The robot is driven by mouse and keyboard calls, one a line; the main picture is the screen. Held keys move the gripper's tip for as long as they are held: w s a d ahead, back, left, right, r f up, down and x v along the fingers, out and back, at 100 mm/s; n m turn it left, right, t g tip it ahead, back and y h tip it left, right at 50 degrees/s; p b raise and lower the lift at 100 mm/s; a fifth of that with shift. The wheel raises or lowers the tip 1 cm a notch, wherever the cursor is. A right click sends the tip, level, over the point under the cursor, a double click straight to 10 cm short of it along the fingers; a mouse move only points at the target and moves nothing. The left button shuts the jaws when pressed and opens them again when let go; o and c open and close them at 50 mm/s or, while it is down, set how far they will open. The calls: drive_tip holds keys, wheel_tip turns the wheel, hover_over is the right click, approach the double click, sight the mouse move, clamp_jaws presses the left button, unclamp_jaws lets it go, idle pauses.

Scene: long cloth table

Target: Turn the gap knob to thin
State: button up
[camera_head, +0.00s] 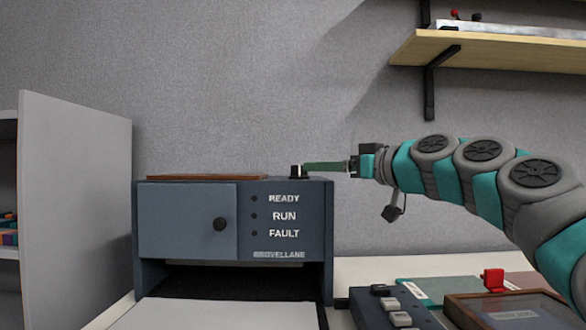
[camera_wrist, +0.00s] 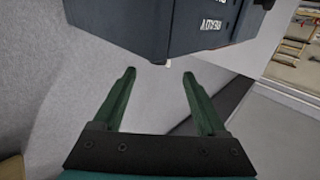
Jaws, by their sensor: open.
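The blue-grey machine (camera_head: 285,190) stands on the table, with READY, RUN and FAULT labels on its front. A small dark knob (camera_head: 297,171) stands on its top near the right end; I cannot read any marks or its setting. My gripper (camera_head: 307,167) reaches in from the right, level, with its green fingers' tips beside the knob. In the wrist view my gripper (camera_wrist: 160,74) is open, with nothing visible between the fingers. The machine (camera_wrist: 190,30) is beyond the tips there. I cannot tell whether the fingers touch the knob.
A brown board (camera_head: 205,178) lies on the machine's top left. A round black knob (camera_head: 220,224) is on its front door. A grey partition (camera_head: 75,200) stands left. A button box (camera_head: 390,305) and a framed case (camera_head: 505,310) are front right. A shelf (camera_head: 490,50) hangs above.

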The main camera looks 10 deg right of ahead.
sight(299, 166)
drive_tip(key=shift+w+a, duration=0.15)
drive_tip(key=shift+w, duration=0.35)
drive_tip(key=p+x, duration=0.1)
drive_tip(key=x, duration=0.6)
drive_tip(key=shift+a, duration=0.1)
clamp_jaws()
